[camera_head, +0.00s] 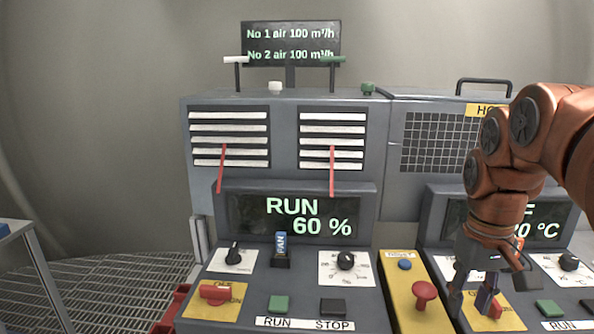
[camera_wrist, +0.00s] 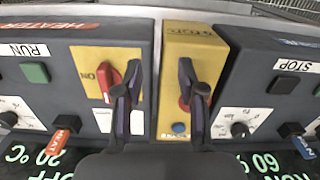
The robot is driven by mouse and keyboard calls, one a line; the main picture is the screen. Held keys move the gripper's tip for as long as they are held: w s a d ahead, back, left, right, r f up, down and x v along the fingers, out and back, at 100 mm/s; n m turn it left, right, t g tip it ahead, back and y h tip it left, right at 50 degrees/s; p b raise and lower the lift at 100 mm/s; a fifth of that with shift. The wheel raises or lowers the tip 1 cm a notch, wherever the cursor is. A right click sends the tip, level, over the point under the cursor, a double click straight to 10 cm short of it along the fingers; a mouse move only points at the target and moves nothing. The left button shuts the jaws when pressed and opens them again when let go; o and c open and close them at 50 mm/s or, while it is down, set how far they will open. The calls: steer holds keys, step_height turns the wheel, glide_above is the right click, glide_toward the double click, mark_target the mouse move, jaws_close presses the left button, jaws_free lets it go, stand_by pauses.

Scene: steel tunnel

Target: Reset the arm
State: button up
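My orange arm reaches in from the right in the head view and bends down over the control panels. My gripper (camera_head: 473,297) hangs low over the right panel, near its red rotary switch, which it partly covers. In the wrist view my gripper (camera_wrist: 160,75) is open, with its two dark fingers apart and nothing between them. There the left finger is beside the red switch (camera_wrist: 107,76) on a yellow plate, and the right finger partly covers the red button on the yellow box (camera_wrist: 168,97). I cannot tell whether the fingers touch anything.
The left panel reads RUN 60 % (camera_head: 308,217) and carries a red switch (camera_head: 215,293), knobs and RUN and STOP buttons. The yellow box with a red mushroom button (camera_head: 425,293) stands between the panels. A grey cabinet (camera_head: 285,118) rises behind. Grating floor (camera_head: 105,285) is clear at left.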

steer(key=s+a+f, duration=0.5)
steer(key=s+f, duration=0.2)
steer(key=s, duration=0.2)
steer(key=s+a+f+g, duration=0.1)
steer(key=s+a+f, duration=0.4)
steer(key=s+f, duration=0.2)
steer(key=s, duration=0.2)
steer(key=shift+s+p, duration=0.35)
